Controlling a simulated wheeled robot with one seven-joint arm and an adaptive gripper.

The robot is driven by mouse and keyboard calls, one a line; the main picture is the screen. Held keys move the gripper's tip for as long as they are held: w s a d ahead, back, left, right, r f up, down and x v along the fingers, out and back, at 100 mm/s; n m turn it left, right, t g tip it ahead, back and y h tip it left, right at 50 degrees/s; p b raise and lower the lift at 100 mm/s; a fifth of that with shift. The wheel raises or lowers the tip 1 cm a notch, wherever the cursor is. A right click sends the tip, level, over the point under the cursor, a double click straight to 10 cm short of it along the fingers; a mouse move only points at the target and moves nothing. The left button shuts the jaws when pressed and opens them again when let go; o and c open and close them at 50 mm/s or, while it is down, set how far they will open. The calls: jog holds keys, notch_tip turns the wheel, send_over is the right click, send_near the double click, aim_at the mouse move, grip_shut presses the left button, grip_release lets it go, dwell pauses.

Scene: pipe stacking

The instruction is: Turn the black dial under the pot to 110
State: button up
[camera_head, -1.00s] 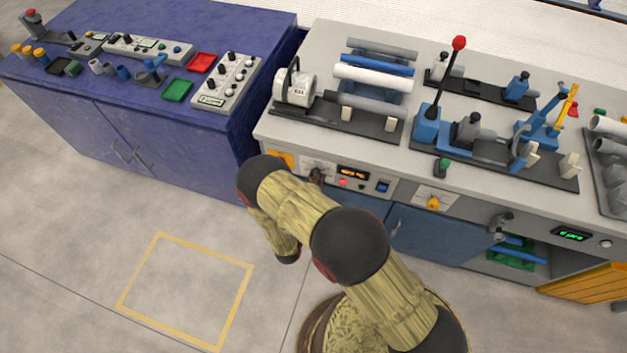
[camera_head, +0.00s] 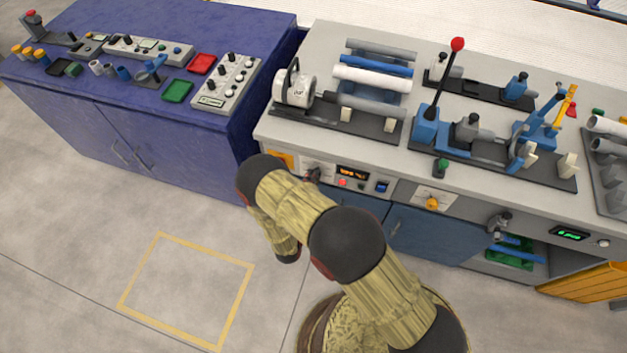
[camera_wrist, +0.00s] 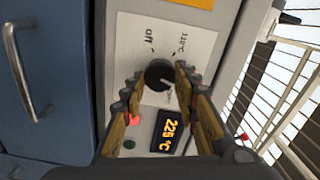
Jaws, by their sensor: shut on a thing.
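The black dial (camera_wrist: 158,75) is on a white plate (camera_wrist: 145,40) on the grey bench front, in the wrist view. The plate carries an "Off" mark and a temperature mark ending in °C. The dial has a pale pointer line at its lower right. My gripper (camera_wrist: 155,82) has its toothed fingers on both sides of the dial, shut on it. The orange display (camera_wrist: 169,131) below seems to read 225 °C. In the head view the white pot (camera_head: 294,90) stands on the bench above this panel, and my arm hides most of my gripper.
A blue cabinet door (camera_wrist: 45,70) with a metal handle is to the left in the wrist view.

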jog(key=shift+a+n+p, duration=0.15)
jog(key=shift+n+p, duration=0.25)
jog(key=shift+n, duration=7.2)
jog(key=o, duration=1.2)
jog(key=shift+c, duration=0.2)
jog(key=v, duration=1.2)
